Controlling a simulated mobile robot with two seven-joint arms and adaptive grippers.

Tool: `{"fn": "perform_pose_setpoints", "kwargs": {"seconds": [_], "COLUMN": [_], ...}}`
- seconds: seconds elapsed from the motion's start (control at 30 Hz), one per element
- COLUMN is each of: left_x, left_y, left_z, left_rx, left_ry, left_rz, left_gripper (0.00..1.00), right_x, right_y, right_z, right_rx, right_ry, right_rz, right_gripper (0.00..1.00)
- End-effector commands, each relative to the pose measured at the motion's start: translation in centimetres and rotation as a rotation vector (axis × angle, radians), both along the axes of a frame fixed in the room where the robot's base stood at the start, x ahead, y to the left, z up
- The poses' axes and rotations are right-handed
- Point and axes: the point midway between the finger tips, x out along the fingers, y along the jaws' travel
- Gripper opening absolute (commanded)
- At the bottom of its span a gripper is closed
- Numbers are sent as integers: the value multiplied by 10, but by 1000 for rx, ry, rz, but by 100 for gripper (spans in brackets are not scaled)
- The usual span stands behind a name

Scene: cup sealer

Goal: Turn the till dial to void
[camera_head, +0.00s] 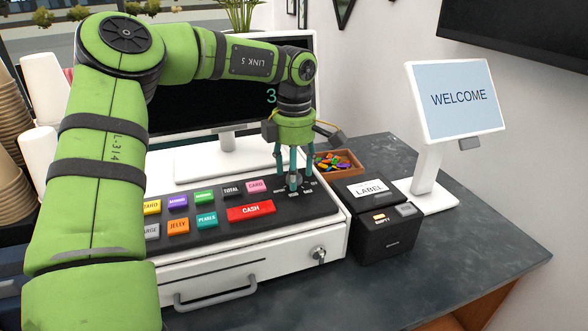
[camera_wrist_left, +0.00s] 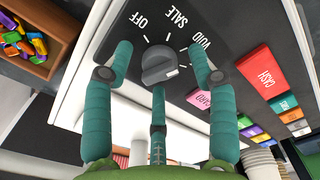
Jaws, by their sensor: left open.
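The till dial is a dark grey round knob (camera_wrist_left: 160,65) on the till's black panel, best seen in the left wrist view. OFF, SALE and VOID are printed around it. A white mark on the knob lies at its lower right in that view, off the VOID label; I cannot tell its exact setting. My left gripper (camera_head: 294,166) points down over the dial in the head view. Its teal fingers are open and spread around the knob, with one finger partly covering the panel by VOID. Contact with the knob is not clear. My right gripper is not in view.
The till (camera_head: 240,262) has coloured keys left of the dial and a keyed drawer. A black label printer (camera_head: 385,230) and a wooden tray of coloured pieces (camera_head: 352,172) stand close right. A WELCOME screen (camera_head: 455,100) stands beyond; cup stacks are at far left.

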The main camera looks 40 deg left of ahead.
Motion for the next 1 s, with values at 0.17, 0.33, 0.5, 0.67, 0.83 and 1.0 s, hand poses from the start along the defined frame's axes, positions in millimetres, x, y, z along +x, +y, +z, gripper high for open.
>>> {"fn": "perform_pose_setpoints", "kwargs": {"seconds": [0.17, 0.33, 0.5, 0.67, 0.83, 1.0], "left_x": [1, 2, 2, 1, 1, 0], "left_y": [0, 0, 0, 0, 0, 0], "left_z": [13, 46, 82, 107, 119, 120], "left_rx": [1, 2, 2, 1, 0, -1], "left_ry": [-3, -7, -4, -2, 0, 1], "left_rz": [0, 2, 2, 2, -1, -1], "left_gripper": [58, 58, 58, 58, 58, 58], "right_x": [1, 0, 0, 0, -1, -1], "right_y": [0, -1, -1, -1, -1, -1], "right_z": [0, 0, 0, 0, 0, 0], "right_rx": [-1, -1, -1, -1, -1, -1], "right_ry": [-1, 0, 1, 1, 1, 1], "right_rz": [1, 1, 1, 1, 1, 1], "right_gripper": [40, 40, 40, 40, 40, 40]}}
